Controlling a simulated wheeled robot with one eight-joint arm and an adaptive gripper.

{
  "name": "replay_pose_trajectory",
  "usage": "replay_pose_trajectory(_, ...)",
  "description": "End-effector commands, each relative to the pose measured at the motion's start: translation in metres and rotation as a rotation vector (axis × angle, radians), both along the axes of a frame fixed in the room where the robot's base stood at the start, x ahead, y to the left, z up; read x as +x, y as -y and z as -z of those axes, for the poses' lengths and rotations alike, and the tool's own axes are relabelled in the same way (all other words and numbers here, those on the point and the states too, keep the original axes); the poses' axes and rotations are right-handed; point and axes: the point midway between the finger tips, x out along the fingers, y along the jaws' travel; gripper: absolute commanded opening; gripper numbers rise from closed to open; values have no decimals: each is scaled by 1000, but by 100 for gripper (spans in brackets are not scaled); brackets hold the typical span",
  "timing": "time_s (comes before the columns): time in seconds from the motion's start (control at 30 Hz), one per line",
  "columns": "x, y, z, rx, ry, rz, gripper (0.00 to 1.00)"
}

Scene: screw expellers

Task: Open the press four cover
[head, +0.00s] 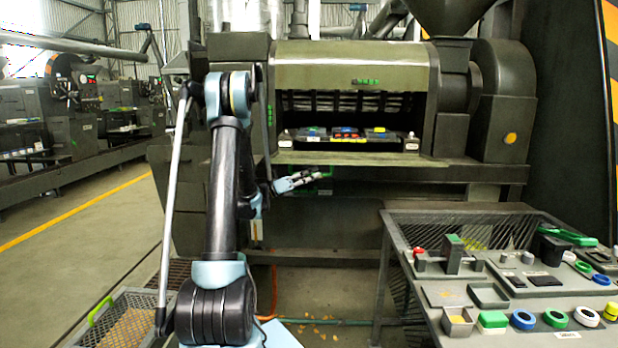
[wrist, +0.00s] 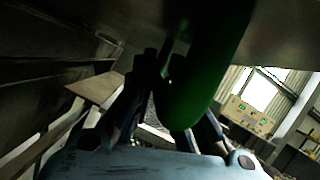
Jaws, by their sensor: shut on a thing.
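The press (head: 460,120) in front of me has an olive upper casing (head: 352,62) above a wide opening, where dark inner bars show. An olive flap (head: 400,160) lies nearly level along the opening's lower edge and juts toward me. I take it for the cover; no number is readable. My gripper (head: 318,176) is just below the flap's front edge, shut on a green handle (head: 327,171). In the wrist view the green handle (wrist: 205,85) is large and passes between the dark fingers. Its joint to the flap is hidden.
Several small coloured parts lie on a dark tray (head: 350,141) in the opening. A control bench (head: 455,300) with buttons and blocks stands at the right front. A grey basket (head: 125,318) is on the floor at lower left. An aisle with a yellow line is open at left.

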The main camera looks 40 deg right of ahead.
Motion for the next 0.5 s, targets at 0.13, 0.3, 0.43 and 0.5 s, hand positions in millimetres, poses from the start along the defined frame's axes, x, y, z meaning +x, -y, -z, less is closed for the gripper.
replay_pose_trajectory(0.13,2,1,-4,12,-12,-4,0)
replay_pose_trajectory(0.3,2,1,-22,53,-62,-4,0)
replay_pose_trajectory(0.43,3,1,-38,91,-110,-6,0)
replay_pose_trajectory(0.5,5,2,-47,113,-136,-6,0)
